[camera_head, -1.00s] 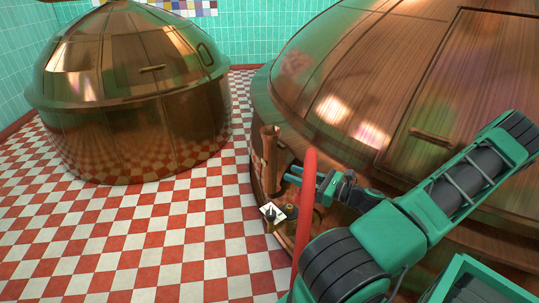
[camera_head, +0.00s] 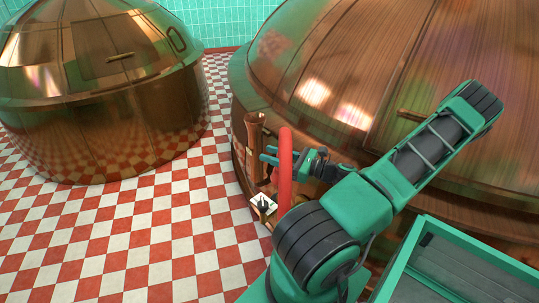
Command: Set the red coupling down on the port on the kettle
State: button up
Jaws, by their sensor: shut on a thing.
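My gripper (camera_head: 269,154) points left beside the big copper kettle (camera_head: 340,75), its fingertips showing left of an upright red hose-like piece (camera_head: 285,165). This red piece crosses in front of the fingers and is the only red part I see at the gripper. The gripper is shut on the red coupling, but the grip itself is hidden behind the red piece. An upright copper pipe (camera_head: 255,132) stands on the kettle's side just beyond the fingertips. I cannot make out the port; the area below the gripper is partly covered by the red piece and my arm.
A small white plate with a black knob (camera_head: 263,203) sits low at the kettle's side, below the gripper. A second copper kettle (camera_head: 100,90) stands at the left. The red and white checkered floor (camera_head: 130,235) between is clear. A green-rimmed tray (camera_head: 455,255) is at lower right.

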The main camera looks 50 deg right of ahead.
aim_at(272, 177)
notch_tip(272, 177, down, 10)
jog(key=shift+r, duration=0.2)
jog(key=shift+f, duration=0.4)
jog(key=shift+s+f, duration=0.15)
jog(key=shift+f, duration=0.4)
dwell(0.9)
jog(key=o, duration=1)
jog(key=shift+o, duration=0.2)
jog(key=shift+f, duration=0.1)
